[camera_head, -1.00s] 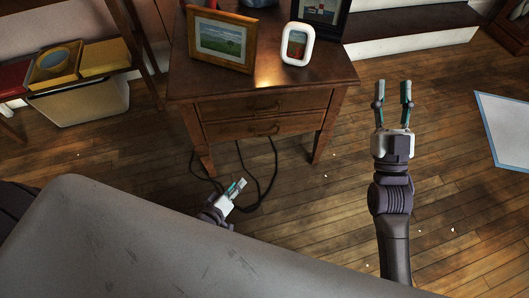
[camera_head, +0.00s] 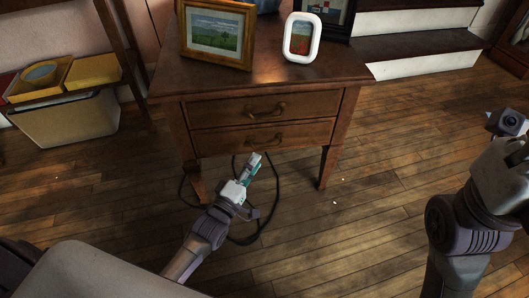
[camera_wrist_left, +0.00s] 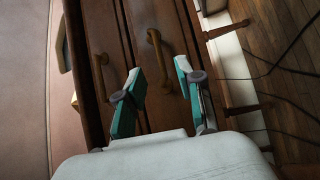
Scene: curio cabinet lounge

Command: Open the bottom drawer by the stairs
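The small wooden cabinet (camera_head: 175,118) has two drawers, both closed. Its bottom drawer (camera_head: 220,141) has a curved brass handle (camera_head: 265,141). In the left wrist view, which is turned sideways, the bottom handle (camera_wrist_left: 158,62) lies ahead of and between my fingers, not touching them. The top drawer's handle (camera_wrist_left: 101,77) is to the left there. My left gripper (camera_head: 253,164) is just below and in front of the bottom drawer; the wrist view shows its fingers (camera_wrist_left: 156,85) apart and empty. My right arm is at the right edge, its fingers out of frame.
Picture frames (camera_head: 216,35) and a white-framed picture (camera_head: 302,37) stand on the cabinet. Dark cables (camera_head: 275,205) lie on the floor beneath it. The stairs (camera_head: 420,45) are behind right. A shelf with a bin (camera_head: 65,122) stands left. The floor right of the cabinet is clear.

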